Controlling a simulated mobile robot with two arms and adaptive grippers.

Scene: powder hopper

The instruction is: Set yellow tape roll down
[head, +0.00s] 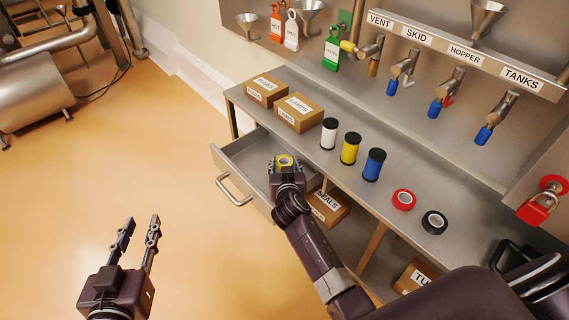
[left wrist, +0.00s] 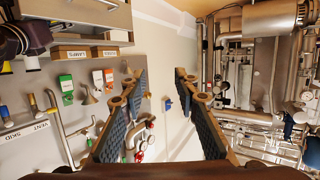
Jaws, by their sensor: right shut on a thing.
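The yellow tape roll (head: 285,160) is between the fingers of my right gripper (head: 285,165), which is shut on it. The roll is over the inside of the open drawer (head: 235,152), near the counter's front edge. I cannot tell whether it touches the drawer floor, as the gripper hides what is under it. My left gripper (head: 141,222) is open and empty, out over the floor to the left. Its open fingers also show in the left wrist view (left wrist: 158,85).
The seals box (head: 328,207) is on the shelf below.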

